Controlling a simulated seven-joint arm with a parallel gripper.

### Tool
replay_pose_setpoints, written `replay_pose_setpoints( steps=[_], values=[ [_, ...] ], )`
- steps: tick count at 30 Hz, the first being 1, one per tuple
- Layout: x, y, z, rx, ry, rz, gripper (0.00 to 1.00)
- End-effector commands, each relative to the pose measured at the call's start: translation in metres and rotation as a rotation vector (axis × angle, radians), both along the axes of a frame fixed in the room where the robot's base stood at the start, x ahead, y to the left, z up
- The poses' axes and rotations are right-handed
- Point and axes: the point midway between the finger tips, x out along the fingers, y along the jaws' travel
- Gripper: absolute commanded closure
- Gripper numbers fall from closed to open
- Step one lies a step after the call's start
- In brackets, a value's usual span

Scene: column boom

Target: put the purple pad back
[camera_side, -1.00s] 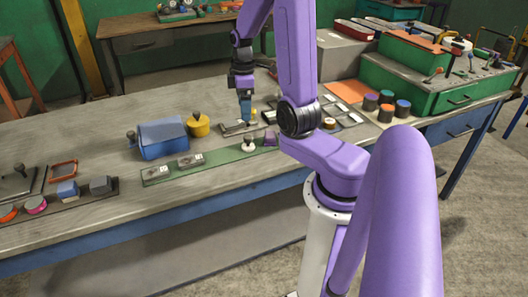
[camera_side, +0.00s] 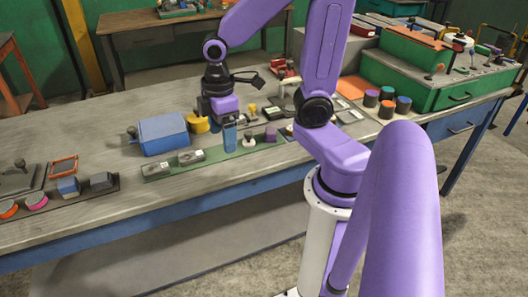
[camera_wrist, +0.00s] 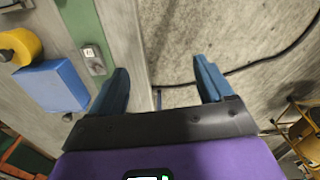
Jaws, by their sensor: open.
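A small purple block, which looks like the purple pad (camera_side: 270,134), sits near the right end of a green strip (camera_side: 216,162) along the front of the bench. The pad does not show in the wrist view. A dark tray (camera_side: 52,207) at the left holds orange, pink, blue and grey pieces.
A blue box (camera_side: 163,135) and a yellow round piece (camera_side: 198,124) stand behind the strip. Small grey blocks (camera_side: 191,156) and a white-based knob (camera_side: 248,139) are on it. Several dark jars (camera_side: 387,108) stand at the right. The bench's front edge is close to my gripper.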

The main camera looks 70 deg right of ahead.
Motion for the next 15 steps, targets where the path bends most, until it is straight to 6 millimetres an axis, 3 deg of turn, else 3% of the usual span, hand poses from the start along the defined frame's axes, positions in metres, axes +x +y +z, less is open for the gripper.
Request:
replay_pose_setpoints(
  steps=[6,15],
  values=[
    [-0.042,0.029,0.006,0.006,-0.002,0.088,0.20],
    [-0.101,0.049,0.012,0.011,0.000,0.184,0.20]
  ],
)
